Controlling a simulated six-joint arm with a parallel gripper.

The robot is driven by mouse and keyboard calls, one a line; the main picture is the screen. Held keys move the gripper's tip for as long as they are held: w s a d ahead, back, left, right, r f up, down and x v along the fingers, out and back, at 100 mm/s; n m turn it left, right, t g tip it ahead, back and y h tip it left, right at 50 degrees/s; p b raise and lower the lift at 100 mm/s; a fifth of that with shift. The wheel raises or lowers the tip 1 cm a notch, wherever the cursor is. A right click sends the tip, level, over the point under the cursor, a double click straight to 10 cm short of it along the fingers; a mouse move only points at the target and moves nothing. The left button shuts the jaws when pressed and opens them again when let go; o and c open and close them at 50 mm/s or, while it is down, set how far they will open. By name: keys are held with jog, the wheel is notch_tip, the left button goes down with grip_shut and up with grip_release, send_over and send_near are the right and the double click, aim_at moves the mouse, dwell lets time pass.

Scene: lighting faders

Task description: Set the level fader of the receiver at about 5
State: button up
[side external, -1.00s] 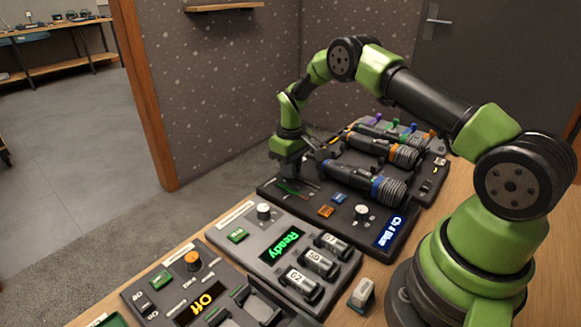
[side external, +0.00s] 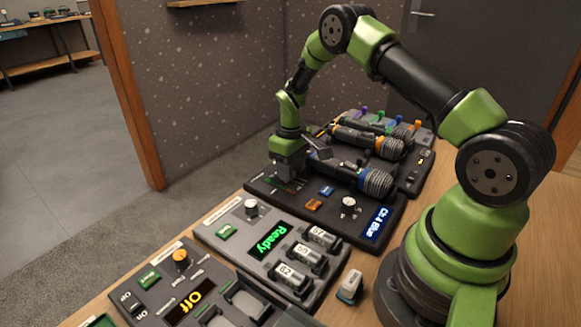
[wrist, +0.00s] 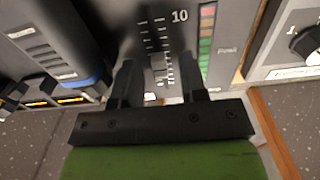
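The receiver (side external: 345,222) is a dark panel with a lit screen reading "Ch 4 Blue" (side external: 377,223). In the wrist view its fader scale (wrist: 158,35) shows white tick marks and a "10" near the top. A coloured level meter (wrist: 206,45) runs beside it. My gripper (side external: 288,175) is low over the far left end of the receiver. In the wrist view my gripper (wrist: 157,72) is open, with one finger on each side of the scale's lower part. The fader cap is not clear between the fingers, and I cannot tell contact.
A blue-ringed microphone (side external: 350,174) lies close beside my gripper, with an orange-ringed one (side external: 365,140) behind. A round knob (side external: 348,203) sits on the receiver's near part. The "Ready" unit (side external: 290,247) and the "Off" unit (side external: 185,295) stand nearer the camera.

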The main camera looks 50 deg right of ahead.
notch_tip(320, 180, up, 10)
dwell(0.6)
jog(key=s+a+r+m+t, duration=0.15)
jog(key=s+a+r, duration=0.25)
jog(key=r, duration=0.4)
jog(key=s+a+r+m+t, duration=0.1)
jog(key=s+a+r+t, duration=0.15)
jog(key=a+r, duration=0.4)
jog(key=s+a+r+t+y, duration=0.1)
jog(key=s+a+r, duration=0.1)
jog(key=s, duration=0.5)
jog(key=s+a+r+m+t+y, duration=0.1)
jog(key=s+a+r+t, duration=0.1)
jog(key=s, duration=0.6)
jog(key=shift+a, duration=0.35)
jog(key=shift+s+m, duration=0.1)
jog(key=shift+m, duration=0.15)
